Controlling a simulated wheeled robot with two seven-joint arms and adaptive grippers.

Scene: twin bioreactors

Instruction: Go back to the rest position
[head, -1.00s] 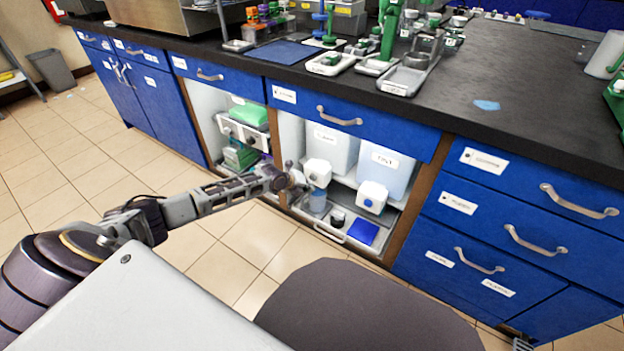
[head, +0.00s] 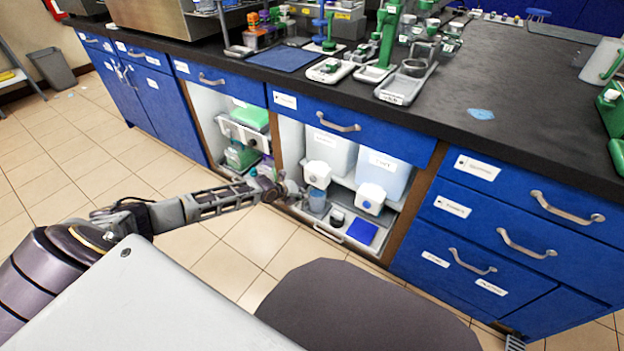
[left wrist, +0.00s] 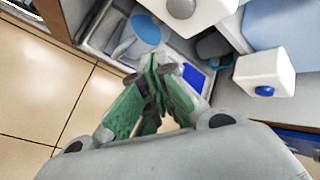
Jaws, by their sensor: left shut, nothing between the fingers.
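My left arm reaches from the left across the floor to the open lower bay of the blue bench. In the head view my left gripper (head: 296,188) is at the front of the bay, just left of a bluish cup (head: 317,200) under a white dispenser head (head: 317,174). In the left wrist view the left gripper (left wrist: 158,75) has its green-padded fingers shut with nothing between them. The bluish cup (left wrist: 147,30) shows beyond the fingertips, and a blue pad (left wrist: 194,80) lies to their right. My right gripper is not in view.
Two white containers (head: 383,172) stand in the bay above a pull-out tray (head: 330,236). A second open bay with a green-topped box (head: 250,116) is to the left. Blue drawers (head: 510,215) close off the right. The tiled floor (head: 100,160) is clear.

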